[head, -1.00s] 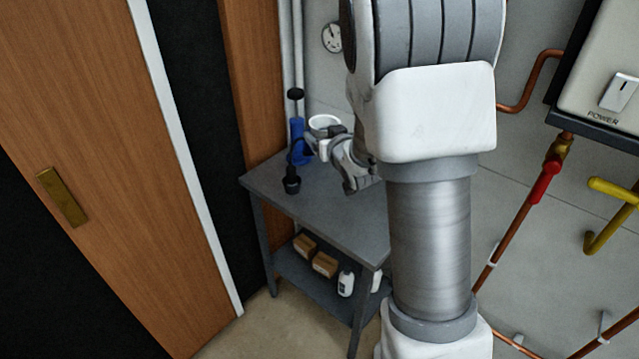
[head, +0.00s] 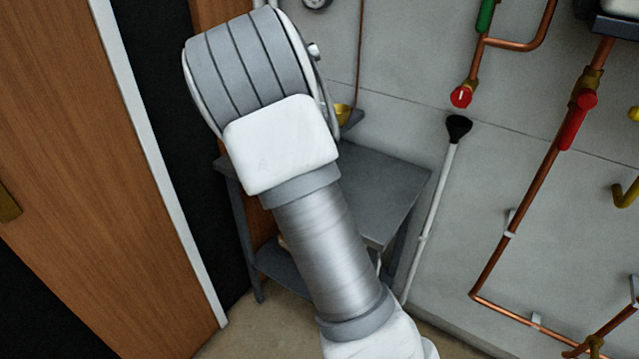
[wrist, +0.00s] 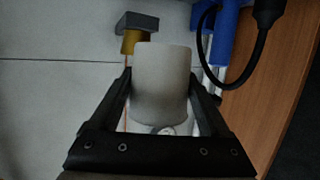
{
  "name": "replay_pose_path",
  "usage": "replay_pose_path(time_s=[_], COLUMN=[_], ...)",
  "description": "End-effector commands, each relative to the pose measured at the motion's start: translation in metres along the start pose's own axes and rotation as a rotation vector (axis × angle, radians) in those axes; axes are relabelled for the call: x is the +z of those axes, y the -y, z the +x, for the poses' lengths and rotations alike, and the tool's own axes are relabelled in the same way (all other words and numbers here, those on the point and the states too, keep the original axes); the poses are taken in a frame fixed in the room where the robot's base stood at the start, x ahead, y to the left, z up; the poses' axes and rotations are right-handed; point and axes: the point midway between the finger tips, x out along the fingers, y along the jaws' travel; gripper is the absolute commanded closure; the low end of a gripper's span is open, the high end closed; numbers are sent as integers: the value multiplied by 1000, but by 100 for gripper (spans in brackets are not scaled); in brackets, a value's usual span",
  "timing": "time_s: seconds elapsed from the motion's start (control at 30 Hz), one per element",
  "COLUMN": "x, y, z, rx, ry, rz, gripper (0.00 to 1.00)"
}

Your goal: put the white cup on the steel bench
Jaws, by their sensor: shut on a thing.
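The white cup (wrist: 163,95) shows in the wrist view between the two fingers of my gripper (wrist: 160,76), which is shut on it. Behind my arm, the head view hides both the cup and my gripper. The steel bench (head: 385,188) is a grey table in the head view, partly covered by my arm; the right part of its top is visible and bare. How high the cup is above the bench cannot be told.
A blue object (wrist: 222,40) with a black hose (wrist: 246,72) is near the cup in the wrist view. A wooden door (head: 60,120) is left.

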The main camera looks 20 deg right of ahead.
Motion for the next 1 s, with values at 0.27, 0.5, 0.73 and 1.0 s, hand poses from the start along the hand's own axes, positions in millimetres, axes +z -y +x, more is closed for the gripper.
replay_pose_path(time_s=[0.27,0.5,0.73,1.0], x=[38,52,87,119], y=[19,24,23,22], z=[20,25,36,46], rx=[71,87,87,88], ry=[-3,0,0,1], rz=[21,26,25,25], gripper=[81,81,81,81])
